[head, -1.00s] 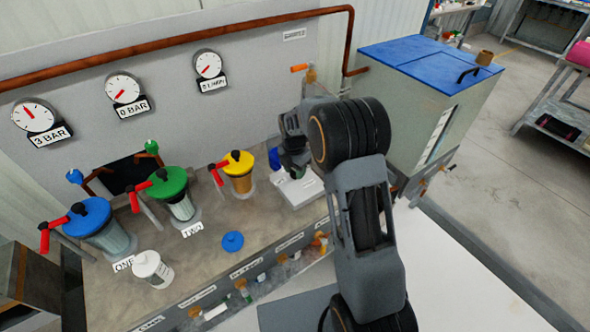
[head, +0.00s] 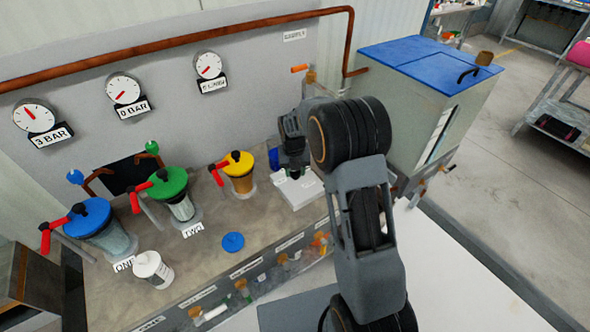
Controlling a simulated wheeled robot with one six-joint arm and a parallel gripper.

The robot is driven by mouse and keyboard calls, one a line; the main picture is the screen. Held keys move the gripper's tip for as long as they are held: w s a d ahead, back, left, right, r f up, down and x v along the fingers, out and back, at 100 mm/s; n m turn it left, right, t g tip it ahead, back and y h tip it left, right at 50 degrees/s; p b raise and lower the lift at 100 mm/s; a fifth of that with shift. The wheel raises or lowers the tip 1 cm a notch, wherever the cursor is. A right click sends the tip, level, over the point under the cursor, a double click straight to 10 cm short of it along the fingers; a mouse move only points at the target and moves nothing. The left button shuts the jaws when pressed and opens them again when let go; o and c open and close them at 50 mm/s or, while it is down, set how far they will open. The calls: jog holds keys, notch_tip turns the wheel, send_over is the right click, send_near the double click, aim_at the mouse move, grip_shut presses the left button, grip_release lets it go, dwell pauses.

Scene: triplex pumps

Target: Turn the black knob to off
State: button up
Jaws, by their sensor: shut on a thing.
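A white control box (head: 303,193) with small labels sits on the bench at the right end of the row of filter housings. My gripper (head: 292,172) points down onto the top of this box, with its jaws closed. The knob's setting cannot be read. My arm stands in front and to the right of the box.
Housings with blue (head: 88,216), green (head: 167,184) and yellow (head: 236,163) lids and red-handled valves stand to the left. A blue-topped tank (head: 430,95) stands right.

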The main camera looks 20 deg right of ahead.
jog(key=shift+n, duration=0.5)
jog(key=o, duration=0.9)
jog(key=r, duration=1.4)
jog(key=shift+a, duration=0.25)
